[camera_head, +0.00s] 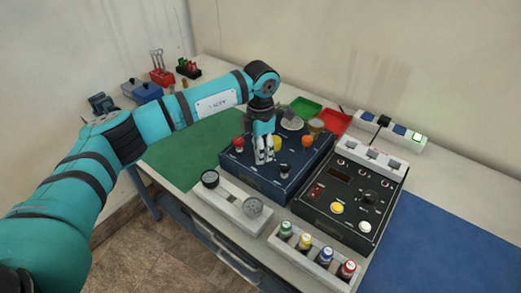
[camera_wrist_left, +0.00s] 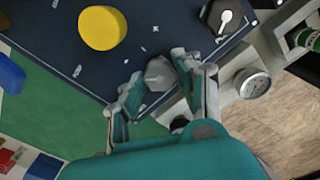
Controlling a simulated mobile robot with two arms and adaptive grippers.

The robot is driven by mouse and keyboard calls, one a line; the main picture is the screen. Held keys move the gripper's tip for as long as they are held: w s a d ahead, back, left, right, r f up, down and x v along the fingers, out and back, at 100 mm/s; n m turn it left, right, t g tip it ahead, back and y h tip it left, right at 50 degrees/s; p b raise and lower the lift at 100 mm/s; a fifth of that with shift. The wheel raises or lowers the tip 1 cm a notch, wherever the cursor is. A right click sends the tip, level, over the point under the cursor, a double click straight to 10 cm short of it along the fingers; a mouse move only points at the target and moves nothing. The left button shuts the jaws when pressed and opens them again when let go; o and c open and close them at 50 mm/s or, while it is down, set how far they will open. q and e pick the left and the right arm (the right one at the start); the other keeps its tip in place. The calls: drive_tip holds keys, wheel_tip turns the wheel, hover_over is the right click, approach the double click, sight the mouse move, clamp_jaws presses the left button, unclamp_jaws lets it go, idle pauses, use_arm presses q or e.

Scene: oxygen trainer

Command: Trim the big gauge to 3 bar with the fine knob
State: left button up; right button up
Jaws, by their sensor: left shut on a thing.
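The blue trainer panel (camera_head: 312,158) lies on the bench, with my left gripper (camera_head: 264,157) reaching down onto it. In the left wrist view the fingers (camera_wrist_left: 158,80) are shut on a grey faceted knob (camera_wrist_left: 160,72); its label is not readable. A large pale round dial (camera_head: 292,123), perhaps the big gauge, stands at the panel's back, partly behind my wrist; its reading cannot be made out. A yellow knob (camera_wrist_left: 102,28) and a dark knob with a white pointer (camera_wrist_left: 222,15) sit near the held knob. My right gripper is not in view.
A grey holder with loose gauges (camera_head: 232,201) lies in front of the panel. A black control box (camera_head: 328,206) stands close on the right, a rack of coloured bottles (camera_head: 310,259) at the front. Green (camera_head: 304,106) and red (camera_head: 335,121) trays lie behind.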

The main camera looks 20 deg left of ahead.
use_arm(q)
drive_tip(key=shift+r, duration=0.15)
drive_tip(key=o, duration=1.2)
drive_tip(key=shift+c, duration=0.2)
wheel_tip(320, 180, up, 12)
